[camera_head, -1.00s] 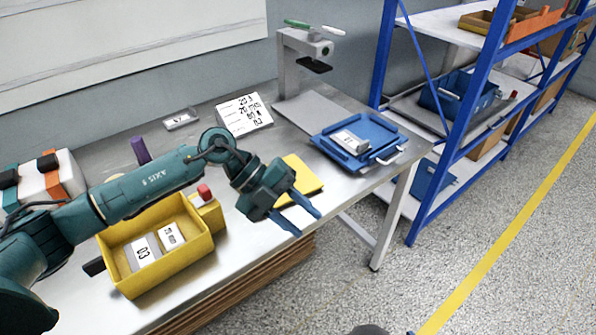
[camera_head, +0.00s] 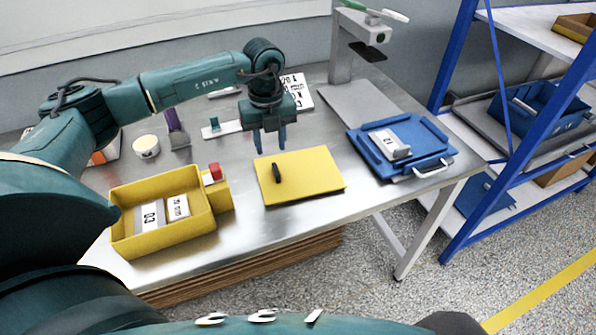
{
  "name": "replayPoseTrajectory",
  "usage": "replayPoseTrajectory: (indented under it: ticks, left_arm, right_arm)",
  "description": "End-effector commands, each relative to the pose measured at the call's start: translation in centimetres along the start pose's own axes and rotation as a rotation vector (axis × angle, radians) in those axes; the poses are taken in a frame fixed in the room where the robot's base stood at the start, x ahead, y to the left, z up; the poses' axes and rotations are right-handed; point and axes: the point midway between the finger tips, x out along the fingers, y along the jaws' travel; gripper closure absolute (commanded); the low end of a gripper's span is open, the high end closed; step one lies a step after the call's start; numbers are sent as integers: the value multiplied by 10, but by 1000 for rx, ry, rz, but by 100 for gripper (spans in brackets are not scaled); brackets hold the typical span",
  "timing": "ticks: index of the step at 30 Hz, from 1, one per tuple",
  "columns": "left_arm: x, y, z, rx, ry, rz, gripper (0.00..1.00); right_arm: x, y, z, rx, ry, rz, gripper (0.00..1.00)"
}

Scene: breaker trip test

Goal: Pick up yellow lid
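The yellow lid (camera_head: 310,178) is a flat yellow plate lying on the metal table, with a small dark handle (camera_head: 277,173) on its left part. My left gripper (camera_head: 270,145) points down just behind the lid's far left edge, above the table. Its two fingers are apart with nothing seen between them. The yellow box (camera_head: 160,243) stands open to the left of the lid, holding grey blocks with white labels, one marked 03. My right gripper is not seen; a teal arm part of mine crosses the bottom of the view.
A blue tray (camera_head: 433,152) with a labelled grey block (camera_head: 389,145) lies right of the lid. A press stand (camera_head: 343,50) is at the back. A purple item (camera_head: 176,128), a white round pot (camera_head: 146,146) and a red button (camera_head: 215,171) are on the left. Blue shelving (camera_head: 460,90) stands right.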

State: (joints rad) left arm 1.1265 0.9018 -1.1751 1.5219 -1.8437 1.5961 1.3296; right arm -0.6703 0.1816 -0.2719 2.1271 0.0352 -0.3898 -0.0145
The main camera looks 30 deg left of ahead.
Motion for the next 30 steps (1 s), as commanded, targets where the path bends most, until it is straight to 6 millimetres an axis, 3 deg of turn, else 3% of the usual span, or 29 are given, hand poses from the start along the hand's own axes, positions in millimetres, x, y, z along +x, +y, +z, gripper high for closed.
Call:
replayPoseTrajectory:
  ticks: [8, 18, 26, 30]
  left_arm:
    - [24, -1, -1, 2, 2, 0, 64]
    - [69, -4, -4, 2, 2, 0, 64]
    - [72, -5, -4, 3, 1, -2, 64]
    - [72, -5, -4, 2, 1, -2, 73]
  right_arm:
    - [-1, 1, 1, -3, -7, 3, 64]
    - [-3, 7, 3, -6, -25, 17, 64]
    - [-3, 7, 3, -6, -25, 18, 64]
    - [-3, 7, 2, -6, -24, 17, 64]
